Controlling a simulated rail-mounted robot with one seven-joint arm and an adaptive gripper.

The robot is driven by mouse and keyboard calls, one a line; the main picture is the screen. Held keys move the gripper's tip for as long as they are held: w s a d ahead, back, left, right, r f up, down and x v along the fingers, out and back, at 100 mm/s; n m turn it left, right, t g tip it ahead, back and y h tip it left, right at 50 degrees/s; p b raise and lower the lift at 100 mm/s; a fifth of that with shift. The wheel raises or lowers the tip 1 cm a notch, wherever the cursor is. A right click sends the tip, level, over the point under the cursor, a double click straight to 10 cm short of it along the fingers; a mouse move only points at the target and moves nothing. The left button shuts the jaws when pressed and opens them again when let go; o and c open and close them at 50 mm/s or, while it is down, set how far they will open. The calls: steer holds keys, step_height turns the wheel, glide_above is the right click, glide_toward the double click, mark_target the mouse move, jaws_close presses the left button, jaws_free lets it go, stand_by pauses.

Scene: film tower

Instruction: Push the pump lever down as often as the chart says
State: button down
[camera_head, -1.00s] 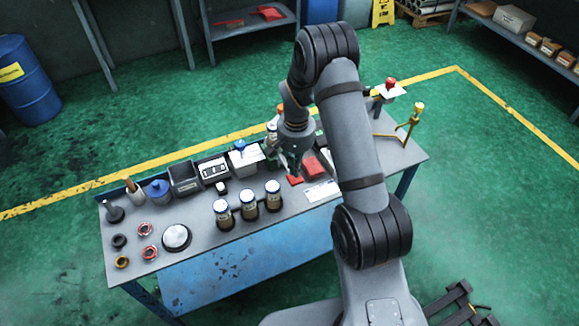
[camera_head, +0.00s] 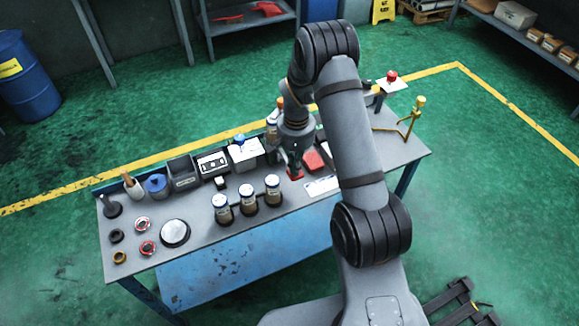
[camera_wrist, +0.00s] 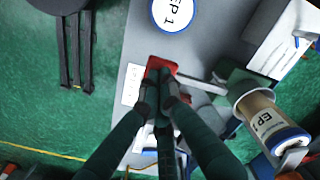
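A small red pad (camera_wrist: 163,66) sits at the end of a grey rod (camera_wrist: 203,86) in the wrist view; it looks like the pump lever. The rod runs right to a dark green body (camera_wrist: 240,82). My gripper (camera_wrist: 160,78) has its fingertips close together over the pad; whether they touch it is unclear. In the head view, my gripper (camera_head: 294,168) points down at the red pad (camera_head: 296,175). A white card (camera_head: 322,186) lies beside it, partly behind my arm; its writing is too small to read, and I cannot tell if it is the chart.
Several jars, including one jar (camera_head: 248,197), stand on the grey bench left of my gripper.

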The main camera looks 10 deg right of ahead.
steer(key=shift+f+b, duration=1.4)
steer(key=shift+f, duration=0.3)
steer(key=shift+r+p, duration=2)
steer(key=shift+r, duration=0.8)
steer(key=s+d+r+m, duration=0.1)
steer(key=s+d+r, duration=0.3)
steer(key=s+d, duration=0.1)
steer(key=shift+s+d+t, duration=0.15)
steer(key=shift+d+t, duration=0.25)
steer(key=shift+d, duration=0.05)
